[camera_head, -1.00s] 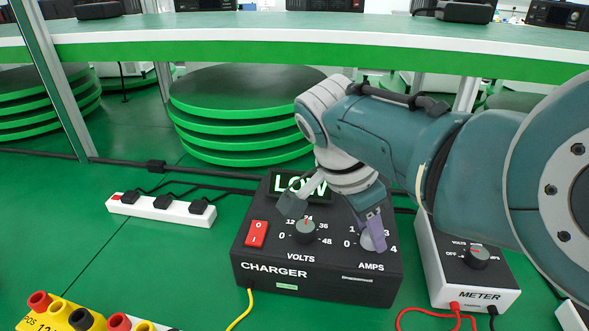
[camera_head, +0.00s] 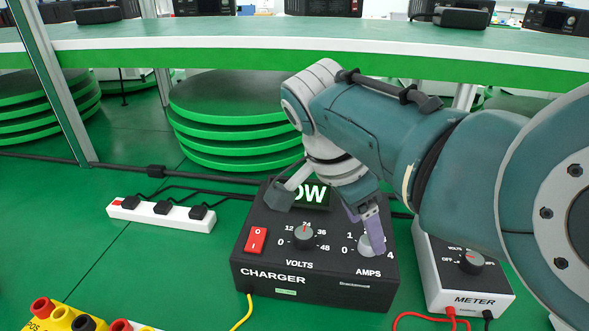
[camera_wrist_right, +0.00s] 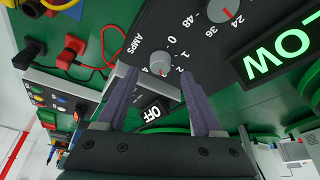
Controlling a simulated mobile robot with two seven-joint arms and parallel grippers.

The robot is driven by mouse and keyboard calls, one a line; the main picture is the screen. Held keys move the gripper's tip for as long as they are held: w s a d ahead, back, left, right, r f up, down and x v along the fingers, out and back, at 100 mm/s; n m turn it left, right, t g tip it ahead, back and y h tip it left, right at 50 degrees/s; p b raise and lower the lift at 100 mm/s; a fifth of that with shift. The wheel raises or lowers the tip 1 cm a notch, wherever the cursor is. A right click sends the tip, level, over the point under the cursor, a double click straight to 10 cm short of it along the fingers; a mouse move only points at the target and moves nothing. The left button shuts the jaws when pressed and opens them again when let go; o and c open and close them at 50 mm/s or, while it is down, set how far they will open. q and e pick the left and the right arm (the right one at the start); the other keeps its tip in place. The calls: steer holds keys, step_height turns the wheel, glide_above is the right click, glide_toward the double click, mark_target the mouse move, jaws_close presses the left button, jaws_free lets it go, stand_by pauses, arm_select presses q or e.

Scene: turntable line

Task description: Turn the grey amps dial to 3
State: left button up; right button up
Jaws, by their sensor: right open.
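The grey amps dial (camera_head: 366,246) is on the right of the black charger's sloped face, largely covered by a purple finger of my right gripper (camera_head: 373,234) in the head view. In the right wrist view the dial (camera_wrist_right: 160,62) shows whole, with a red mark near its lower edge. The numbers 0, 1 and 2 show beside it; I cannot tell exactly which one the mark meets. My right gripper (camera_wrist_right: 157,76) is open, its two fingers spread either side of the dial's line. Whether they touch it is unclear. My left gripper is not in view.
The charger (camera_head: 315,280) also carries a red switch (camera_head: 256,240), a volts dial (camera_head: 304,238) and a green-lit display (camera_head: 312,194) partly covered by my gripper. A meter (camera_head: 465,275) stands close on the right.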

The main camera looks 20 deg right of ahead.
steer(key=p+v, duration=0.1)
steer(key=v, duration=0.5)
steer(key=shift+r, duration=0.3)
steer(key=shift+a, duration=0.1)
